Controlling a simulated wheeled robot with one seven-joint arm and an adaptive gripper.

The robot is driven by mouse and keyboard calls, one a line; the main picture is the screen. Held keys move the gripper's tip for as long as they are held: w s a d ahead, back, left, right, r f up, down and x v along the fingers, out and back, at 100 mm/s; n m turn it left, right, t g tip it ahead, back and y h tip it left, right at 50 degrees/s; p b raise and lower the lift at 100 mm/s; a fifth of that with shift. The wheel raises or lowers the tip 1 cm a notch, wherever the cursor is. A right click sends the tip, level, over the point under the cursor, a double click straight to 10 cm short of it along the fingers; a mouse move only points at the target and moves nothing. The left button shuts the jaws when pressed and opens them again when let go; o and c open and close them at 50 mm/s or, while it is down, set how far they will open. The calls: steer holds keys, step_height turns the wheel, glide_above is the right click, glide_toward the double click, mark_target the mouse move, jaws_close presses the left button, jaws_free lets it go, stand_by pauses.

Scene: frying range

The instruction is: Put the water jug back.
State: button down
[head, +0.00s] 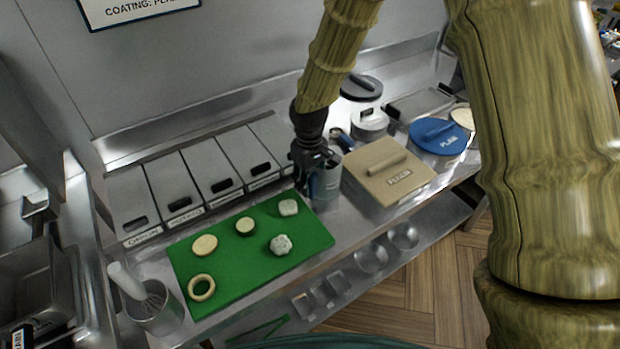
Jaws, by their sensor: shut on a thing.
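The fingers and part of the arm hide the jug's left side and handle area. I cannot tell whether the jug's base touches the counter.
Several lidded bins (210,165) line the back left. A green board (250,262) holds vegetable pieces. A metal pot with a brush (155,305) stands front left.

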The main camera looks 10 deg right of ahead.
steer(key=shift+f, duration=0.2)
steer(key=c, duration=0.9)
jaws_free()
steer(key=shift+r, duration=0.1)
steer(key=shift+r+b, duration=1.9)
steer(key=shift+r, duration=4.15)
